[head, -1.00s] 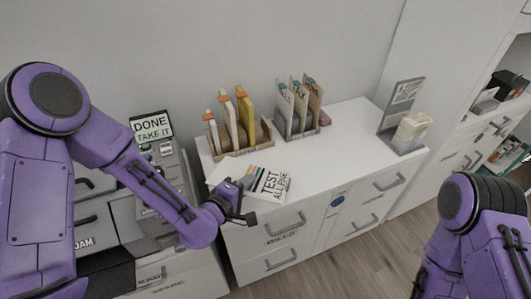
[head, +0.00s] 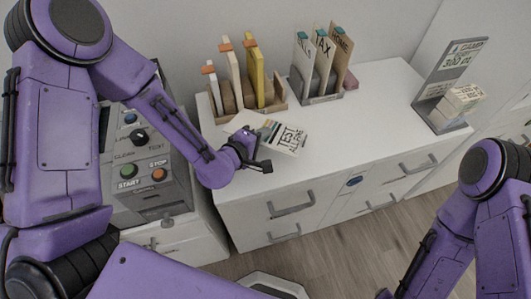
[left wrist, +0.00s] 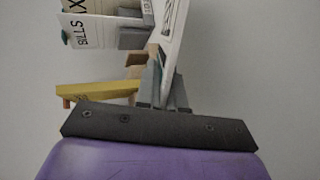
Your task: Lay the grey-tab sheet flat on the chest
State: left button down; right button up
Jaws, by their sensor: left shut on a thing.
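My left gripper (head: 258,160) is shut on a white printed sheet (head: 290,139) that reads "TEST ALL FINE" and has coloured stripes near its left end. In the left wrist view the sheet (left wrist: 174,42) shows nearly edge-on between the grey fingers. The gripper is at the front left edge of the white chest (head: 375,128), with the sheet over its top. I cannot tell whether the sheet touches the top. A grey tab on it is not clear. Another pale paper part (head: 238,122) shows behind the gripper.
A file rack (head: 275,107) with orange-tabbed folders stands behind the sheet. A second rack (head: 322,97) holds teal-tabbed files, including "TAX". A grey stand with a stack of cards (head: 460,99) is at the chest's right end. Middle right top is clear. A button machine (head: 140,165) stands left.

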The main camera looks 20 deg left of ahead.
pick_arm(q)
notch_tip(320, 180, down, 2)
jog(key=shift+w+f+b, duration=0.1)
jog(key=shift+f+b, duration=0.1)
jog(key=shift+b, duration=0.15)
jog(key=shift+s+f, duration=0.2)
jog(key=shift+s+b, duration=0.15)
jog(key=shift+b, duration=0.15)
pick_arm(e)
notch_tip(320, 180, down, 2)
jog(key=shift+s+f, duration=0.1)
jog(key=shift+s, duration=0.05)
pick_arm(q)
jog(key=c, duration=1.4)
grip_release()
jog(key=shift+r, duration=0.1)
